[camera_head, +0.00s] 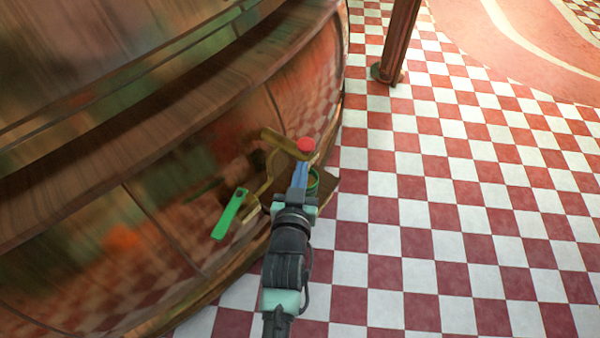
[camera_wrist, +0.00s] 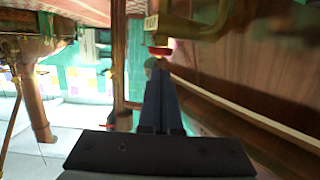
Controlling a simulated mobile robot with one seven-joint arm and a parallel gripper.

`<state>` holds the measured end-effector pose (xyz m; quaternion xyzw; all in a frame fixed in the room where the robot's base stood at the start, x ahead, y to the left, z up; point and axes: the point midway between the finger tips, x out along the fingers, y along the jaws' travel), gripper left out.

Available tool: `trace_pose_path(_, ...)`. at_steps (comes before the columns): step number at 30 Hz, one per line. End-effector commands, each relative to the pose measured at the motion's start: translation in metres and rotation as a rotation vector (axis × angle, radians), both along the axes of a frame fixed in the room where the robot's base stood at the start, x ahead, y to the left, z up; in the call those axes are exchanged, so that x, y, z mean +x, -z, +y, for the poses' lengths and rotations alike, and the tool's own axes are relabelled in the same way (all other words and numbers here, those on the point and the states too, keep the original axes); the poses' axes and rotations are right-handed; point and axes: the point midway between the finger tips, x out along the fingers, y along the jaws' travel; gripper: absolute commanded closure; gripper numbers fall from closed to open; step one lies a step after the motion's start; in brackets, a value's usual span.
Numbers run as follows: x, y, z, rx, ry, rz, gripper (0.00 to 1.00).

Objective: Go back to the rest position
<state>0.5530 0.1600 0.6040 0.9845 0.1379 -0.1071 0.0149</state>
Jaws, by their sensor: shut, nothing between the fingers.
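My gripper (camera_head: 300,176) is shut and empty in the head view, at the lower right side of a large copper kettle (camera_head: 160,190). Its tip is close below a red knob (camera_head: 305,145) on a brass pipe (camera_head: 284,143) that comes out of the kettle. I cannot tell whether they touch. In the wrist view the closed fingers (camera_wrist: 158,75) point at the red knob (camera_wrist: 160,51), with the brass pipe (camera_wrist: 195,25) above it.
A green lever (camera_head: 230,214) sticks out left of my arm. A green-rimmed container (camera_head: 316,181) is partly hidden beside my gripper. A wooden post (camera_head: 398,40) stands at the back. The red and white checkered floor (camera_head: 450,220) to the right is clear.

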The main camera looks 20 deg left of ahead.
Motion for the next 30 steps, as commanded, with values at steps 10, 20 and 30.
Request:
trace_pose_path(10,0.001,-0.004,0.000,0.001,-0.001,-0.006,1.00)
trace_pose_path(20,0.004,-0.008,-0.001,0.002,0.002,-0.014,1.00)
trace_pose_path(30,0.053,-0.189,-0.046,0.044,0.087,-0.287,1.00)
